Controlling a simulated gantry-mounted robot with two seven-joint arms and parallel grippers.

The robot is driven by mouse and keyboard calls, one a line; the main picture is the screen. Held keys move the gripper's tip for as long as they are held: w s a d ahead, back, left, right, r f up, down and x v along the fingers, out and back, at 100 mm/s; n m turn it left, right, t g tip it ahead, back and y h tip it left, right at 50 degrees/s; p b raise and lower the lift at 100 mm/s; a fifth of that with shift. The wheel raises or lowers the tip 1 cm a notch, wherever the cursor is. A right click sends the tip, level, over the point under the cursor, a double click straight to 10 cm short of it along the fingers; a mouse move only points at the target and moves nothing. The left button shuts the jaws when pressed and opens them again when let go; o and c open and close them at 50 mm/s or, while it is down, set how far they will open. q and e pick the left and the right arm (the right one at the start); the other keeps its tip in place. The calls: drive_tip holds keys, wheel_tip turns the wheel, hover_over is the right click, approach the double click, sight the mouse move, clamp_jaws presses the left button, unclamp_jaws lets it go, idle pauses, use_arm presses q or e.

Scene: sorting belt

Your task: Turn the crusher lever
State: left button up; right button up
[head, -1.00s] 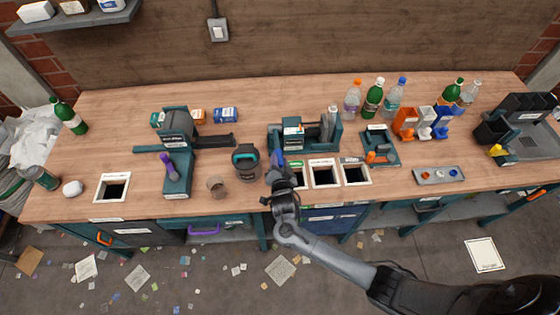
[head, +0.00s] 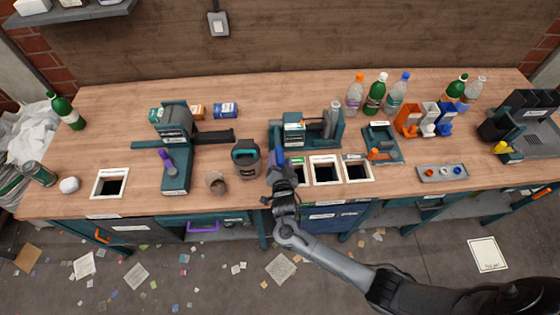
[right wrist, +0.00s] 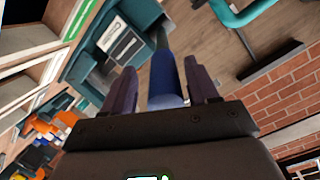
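The crusher (head: 306,130) is a teal bench machine at the middle of the workbench, with a grey cylinder part on its right. Its lever has a blue handle (head: 279,156) that points toward the front edge, partly hidden by my gripper in the head view. My right gripper (head: 281,178) is at the handle's near end. In the right wrist view the blue handle (right wrist: 165,82) stands between my two dark purple fingers (right wrist: 162,85). A gap shows between the left finger and the handle, so the fingers look open around it. My left gripper is out of view.
Square bin openings (head: 324,171) lie just right of the lever. A dark teal-handled pitcher (head: 246,160) and a small cup (head: 216,184) stand to its left. A purple-handled machine (head: 175,160) is further left. Several bottles (head: 376,93) stand at the back right.

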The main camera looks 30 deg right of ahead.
drive_tip(key=shift+s+a+r, duration=0.15)
drive_tip(key=shift+s+a, duration=0.15)
drive_tip(key=shift+s, duration=0.1)
drive_tip(key=v, duration=0.9)
drive_tip(key=shift+s, duration=0.4)
drive_tip(key=shift+a, duration=0.15)
